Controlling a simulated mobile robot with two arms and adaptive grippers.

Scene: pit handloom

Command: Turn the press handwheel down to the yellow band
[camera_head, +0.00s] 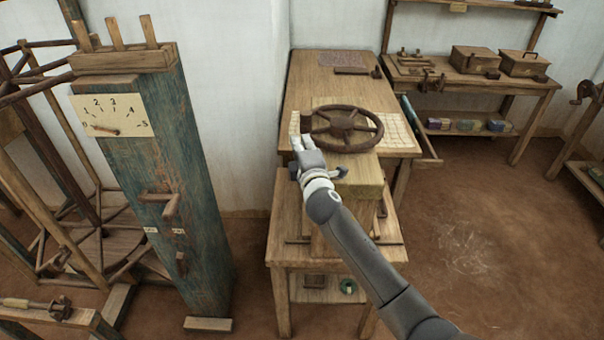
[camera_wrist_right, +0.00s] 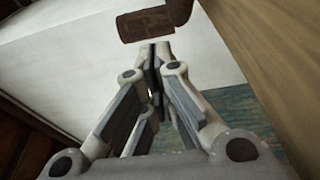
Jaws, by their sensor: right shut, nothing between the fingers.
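The dark brown handwheel (camera_head: 362,145) lies flat on top of the wooden press, with several spokes and a hub. My right gripper (camera_head: 295,118) is beside the wheel's left edge, its fingers pointing away from me. In the right wrist view the fingers of my right gripper (camera_wrist_right: 155,65) are together with nothing between them. A rusty brown piece (camera_wrist_right: 146,24), likely part of the wheel or its handle, is just beyond the tips; I cannot tell whether they touch. I cannot make out a yellow band. My left gripper is not in view.
A blue-green post (camera_head: 170,140) with a numbered dial (camera_head: 112,115) stands at left. A wooden table (camera_head: 305,75) is behind the press. A bench (camera_head: 500,85) with boxes is at back right. The brown floor (camera_head: 470,230) at right is clear.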

